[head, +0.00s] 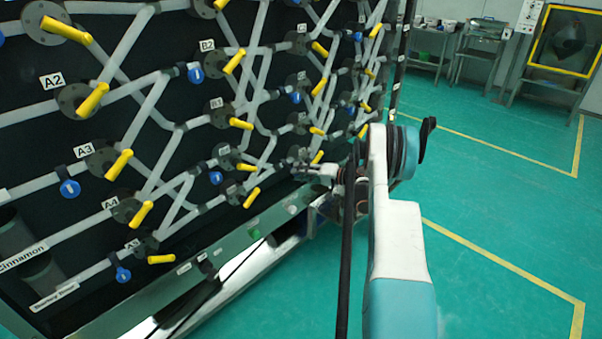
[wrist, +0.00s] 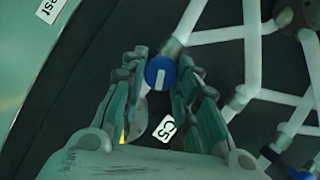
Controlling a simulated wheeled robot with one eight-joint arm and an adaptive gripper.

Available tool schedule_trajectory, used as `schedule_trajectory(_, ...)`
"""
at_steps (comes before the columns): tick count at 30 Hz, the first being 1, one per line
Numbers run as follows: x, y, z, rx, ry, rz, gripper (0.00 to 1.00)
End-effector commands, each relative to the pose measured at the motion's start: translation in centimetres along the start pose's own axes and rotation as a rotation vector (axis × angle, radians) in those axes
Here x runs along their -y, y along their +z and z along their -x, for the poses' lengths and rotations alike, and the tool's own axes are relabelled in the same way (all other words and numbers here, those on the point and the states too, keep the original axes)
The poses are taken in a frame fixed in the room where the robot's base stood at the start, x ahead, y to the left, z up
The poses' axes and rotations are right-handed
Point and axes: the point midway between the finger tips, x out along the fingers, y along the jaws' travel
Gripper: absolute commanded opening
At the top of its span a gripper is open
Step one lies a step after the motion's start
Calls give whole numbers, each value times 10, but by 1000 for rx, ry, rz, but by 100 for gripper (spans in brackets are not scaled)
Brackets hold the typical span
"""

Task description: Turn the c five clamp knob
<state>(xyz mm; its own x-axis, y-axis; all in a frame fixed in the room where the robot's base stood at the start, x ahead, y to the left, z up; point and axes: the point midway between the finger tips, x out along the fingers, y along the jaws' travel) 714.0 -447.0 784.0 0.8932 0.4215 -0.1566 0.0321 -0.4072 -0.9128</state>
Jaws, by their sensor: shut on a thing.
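The C5 clamp knob (wrist: 161,73) is a round blue knob with a white bar, seen in the wrist view on a white pipe. A white C5 label (wrist: 166,129) sits just below it, tilted. My gripper (wrist: 162,68) has one finger on each side of the knob and is shut on it. In the head view my gripper (head: 311,171) reaches the lower part of the pipe panel. The knob cannot be made out there, as my arm and gripper cover that spot.
The black panel carries white pipes, yellow levers such as the one by A2 (head: 92,98), and other blue knobs (head: 69,188). Another blue knob (wrist: 301,173) is at the wrist view's lower right. A metal rail (head: 180,292) runs below the panel. Green floor at right is open.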

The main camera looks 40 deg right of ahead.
Motion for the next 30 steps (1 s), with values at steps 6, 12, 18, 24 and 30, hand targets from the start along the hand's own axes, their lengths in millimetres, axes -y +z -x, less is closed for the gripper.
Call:
schedule_trajectory(6,-4,0,0,-2,-76,-185,4)
schedule_trajectory(12,-5,0,0,-3,-139,-336,4)
schedule_trajectory(18,-6,0,0,-3,-186,-449,4)
schedule_trajectory(24,-6,1,0,-3,-214,-517,4)
schedule_trajectory(30,-6,1,0,-3,-226,-547,4)
